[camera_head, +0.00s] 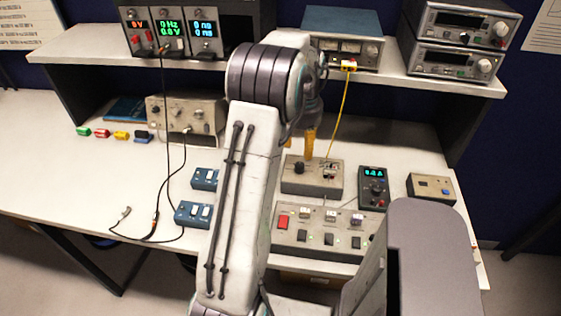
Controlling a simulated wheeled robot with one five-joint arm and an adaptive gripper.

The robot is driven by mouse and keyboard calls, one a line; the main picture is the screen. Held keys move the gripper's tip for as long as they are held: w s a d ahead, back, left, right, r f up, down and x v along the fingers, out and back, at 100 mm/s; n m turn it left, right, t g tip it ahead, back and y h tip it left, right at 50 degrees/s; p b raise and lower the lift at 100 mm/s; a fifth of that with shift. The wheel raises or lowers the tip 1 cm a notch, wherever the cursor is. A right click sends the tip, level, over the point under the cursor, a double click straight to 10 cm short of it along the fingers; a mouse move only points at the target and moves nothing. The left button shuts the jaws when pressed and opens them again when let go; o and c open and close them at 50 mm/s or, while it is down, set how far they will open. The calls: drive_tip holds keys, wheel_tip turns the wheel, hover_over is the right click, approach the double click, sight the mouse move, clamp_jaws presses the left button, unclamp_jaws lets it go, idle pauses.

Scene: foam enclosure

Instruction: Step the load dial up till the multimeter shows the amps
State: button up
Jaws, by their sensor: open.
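A beige box (314,187) on the bench has a round black dial (299,168) on its top, at the left, which looks like the load dial. Small terminals sit to the dial's right. A dark handheld multimeter (373,185) lies to the right of that box, its small cyan display lit with what looks like 0.2 A, too small to read surely. My gripper (309,145) hangs just above and behind the dial, apart from it as far as I can tell. Its orange fingertip shows; the rest is largely hidden by my arm. It is open and empty.
A panel with a red switch and several buttons (321,237) lies in front of the box. A beige box with a blue button (431,188) stands at the right. A yellow cable (340,114) runs from the shelf unit towards the dial box. Blue switch boxes (193,214) lie left.

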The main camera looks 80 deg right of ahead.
sight(300, 164)
drive_tip(key=shift+w+a, duration=0.15)
drive_tip(key=shift+a, duration=0.05)
drive_tip(key=shift+a+f, duration=0.2)
drive_tip(key=shift+f, duration=0.4)
drive_tip(key=shift+f+p, duration=0.35)
drive_tip(key=shift+f, duration=2.7)
clamp_jaws()
